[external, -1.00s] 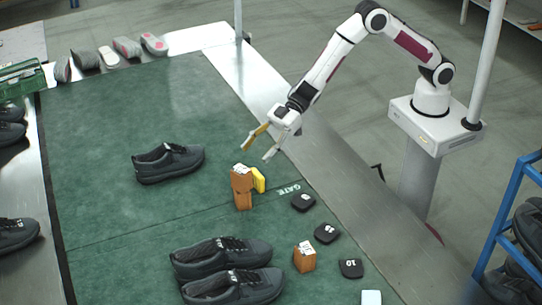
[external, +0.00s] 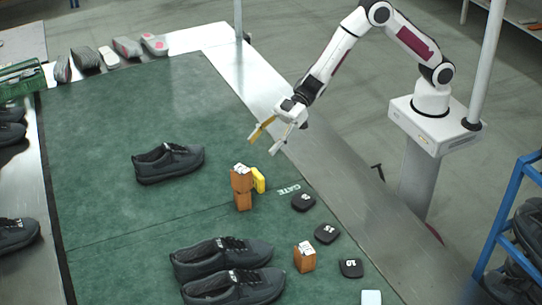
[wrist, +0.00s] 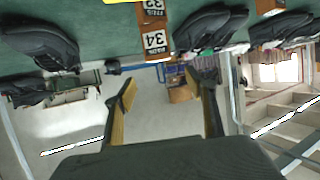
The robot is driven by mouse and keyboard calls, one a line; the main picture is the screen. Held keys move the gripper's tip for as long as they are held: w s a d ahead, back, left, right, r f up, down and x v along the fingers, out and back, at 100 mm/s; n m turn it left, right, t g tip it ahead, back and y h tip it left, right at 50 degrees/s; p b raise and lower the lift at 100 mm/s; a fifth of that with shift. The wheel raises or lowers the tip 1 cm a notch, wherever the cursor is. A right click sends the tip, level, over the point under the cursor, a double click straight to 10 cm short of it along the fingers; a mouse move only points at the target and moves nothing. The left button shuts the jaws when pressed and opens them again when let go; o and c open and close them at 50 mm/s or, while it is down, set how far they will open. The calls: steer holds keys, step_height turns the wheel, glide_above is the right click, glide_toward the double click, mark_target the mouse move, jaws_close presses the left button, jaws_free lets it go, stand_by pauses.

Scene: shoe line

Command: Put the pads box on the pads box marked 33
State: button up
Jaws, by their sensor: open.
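Two orange-brown pads boxes stand stacked on the green mat. The upper box (external: 241,182) rests on the lower box (external: 243,202), beside a yellow item (external: 259,181). In the wrist view one box shows a 34 label (wrist: 154,41); the other's label (wrist: 152,6) is cut by the top edge and looks like 33. A separate orange-brown box (external: 305,260) stands nearer the front; its number is unreadable. My gripper (external: 262,146) is open and empty, above and to the right of the stack, apart from it. Its spread fingers show in the wrist view (wrist: 161,84).
Several black shoes lie on the mat, one (external: 169,163) left of the stack and a pair (external: 232,287) in front. Black numbered pads (external: 326,233) line the right side. A metal post (external: 238,20) stands behind. The mat's back area is clear.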

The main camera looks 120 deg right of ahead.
steer(key=shift+r, duration=0.1)
steer(key=s+d+r+m+g+h, duration=0.1)
steer(key=s+d+r+m+h, duration=0.15)
steer(key=s+r, duration=0.65)
steer(key=s+d+r+m+g+h, duration=0.1)
steer(key=s+d+r+h, duration=0.3)
steer(key=s+r, duration=0.4)
steer(key=s+a+g, duration=0.2)
steer(key=s, duration=1.4)
steer(key=s+a+f+g+y, duration=0.1)
steer(key=s+a+g, duration=0.2)
steer(key=s, duration=1.4)
steer(key=shift+s+m, duration=0.2)
steer(key=shift+m, duration=0.25)
steer(key=shift+y, duration=0.25)
